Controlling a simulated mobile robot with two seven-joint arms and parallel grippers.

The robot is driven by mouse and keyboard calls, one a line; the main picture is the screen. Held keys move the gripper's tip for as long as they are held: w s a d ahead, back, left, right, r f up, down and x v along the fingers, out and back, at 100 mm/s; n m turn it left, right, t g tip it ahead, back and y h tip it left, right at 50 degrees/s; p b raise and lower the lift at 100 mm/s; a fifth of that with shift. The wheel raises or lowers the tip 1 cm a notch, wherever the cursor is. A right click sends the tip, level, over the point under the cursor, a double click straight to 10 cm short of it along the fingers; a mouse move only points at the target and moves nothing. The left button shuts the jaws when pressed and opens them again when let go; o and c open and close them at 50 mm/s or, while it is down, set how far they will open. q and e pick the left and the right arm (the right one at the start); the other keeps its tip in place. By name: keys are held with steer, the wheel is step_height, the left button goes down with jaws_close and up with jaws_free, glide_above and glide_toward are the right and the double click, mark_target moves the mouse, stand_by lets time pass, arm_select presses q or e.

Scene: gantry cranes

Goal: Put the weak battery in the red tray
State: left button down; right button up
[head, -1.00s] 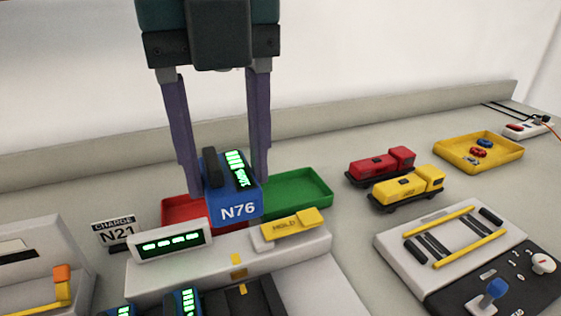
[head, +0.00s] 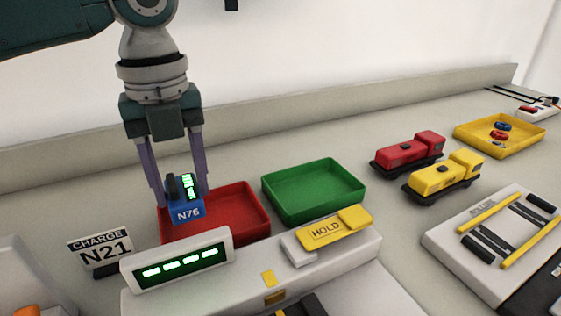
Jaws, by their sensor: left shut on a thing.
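The battery is upright and overlaps the left part of the red tray (head: 240,215) in the head view. I cannot tell whether its bottom touches the tray. The bare part of the red tray that shows is empty. The green tray (head: 313,192) to its right is empty. My right gripper is not in view.
A white tester with a green-lit display (head: 180,268) and a yellow HOLD plate (head: 335,230) stands in front of the trays. A CHARGE N21 sign (head: 100,248) is at left. Red (head: 408,152) and yellow (head: 445,177) locomotives and a yellow tray (head: 500,136) are at right.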

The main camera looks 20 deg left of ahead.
mark_target(188, 210)
arm_select(q)
steer(key=shift+f+b, duration=0.35)
steer(key=shift+f, duration=2.1)
steer(key=shift+f, duration=0.2)
steer(key=c, duration=0.5)
jaws_free()
steer(key=shift+r, duration=0.1)
step_height(188, 210, up, 12)
steer(key=shift+r+p, duration=0.1)
steer(key=shift+p, duration=0.85)
